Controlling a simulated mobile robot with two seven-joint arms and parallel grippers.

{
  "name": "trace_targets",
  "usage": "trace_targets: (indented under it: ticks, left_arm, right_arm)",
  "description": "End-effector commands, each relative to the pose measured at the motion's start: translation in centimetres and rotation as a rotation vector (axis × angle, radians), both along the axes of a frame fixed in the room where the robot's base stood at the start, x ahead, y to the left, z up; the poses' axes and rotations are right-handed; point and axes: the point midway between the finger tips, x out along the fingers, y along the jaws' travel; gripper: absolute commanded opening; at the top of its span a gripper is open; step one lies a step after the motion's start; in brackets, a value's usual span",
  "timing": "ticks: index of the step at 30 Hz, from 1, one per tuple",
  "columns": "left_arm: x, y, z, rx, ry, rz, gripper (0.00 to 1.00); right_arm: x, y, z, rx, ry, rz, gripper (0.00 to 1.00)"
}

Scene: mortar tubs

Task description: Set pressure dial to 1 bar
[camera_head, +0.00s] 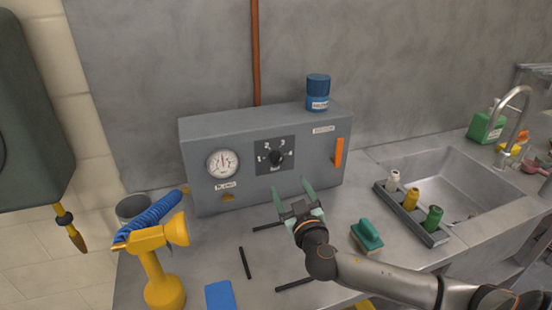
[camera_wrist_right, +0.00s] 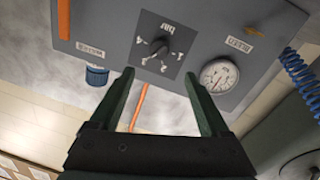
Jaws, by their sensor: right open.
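The pressure dial is a black knob (camera_head: 276,158) on a dark square plate with white marks, on the front of a grey box (camera_head: 215,132). In the right wrist view the knob (camera_wrist_right: 163,53) shows upside down, beyond the fingertips, and the plate is lettered "bar". I cannot read clearly which mark the knob points at. A round white gauge (camera_head: 223,164) with a red needle sits left of the dial. My right gripper (camera_head: 292,190) is open and empty, with green fingers, in front of and below the dial, not touching it. My left gripper is not in view.
A yellow stand with a blue hose (camera_head: 154,217) is at left.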

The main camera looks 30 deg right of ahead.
Motion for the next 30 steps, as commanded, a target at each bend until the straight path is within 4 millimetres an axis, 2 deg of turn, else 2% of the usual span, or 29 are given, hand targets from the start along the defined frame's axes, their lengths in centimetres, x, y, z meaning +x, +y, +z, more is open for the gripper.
trace_targets:
  ticks: [4,18,24,30]
  left_arm:
    - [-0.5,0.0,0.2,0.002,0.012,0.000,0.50]
    - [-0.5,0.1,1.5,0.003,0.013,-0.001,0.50]
    - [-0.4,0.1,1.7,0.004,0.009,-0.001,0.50]
    - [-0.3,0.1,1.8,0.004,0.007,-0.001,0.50]
  right_arm:
    - [1.7,-0.6,0.3,-0.002,-0.002,-0.003,0.80]
    - [8.8,-3.0,0.2,0.000,0.000,-0.003,0.80]
    - [10.6,-3.6,0.0,0.000,0.001,-0.003,0.80]
    - [11.4,-3.8,0.0,0.002,0.002,-0.002,0.80]
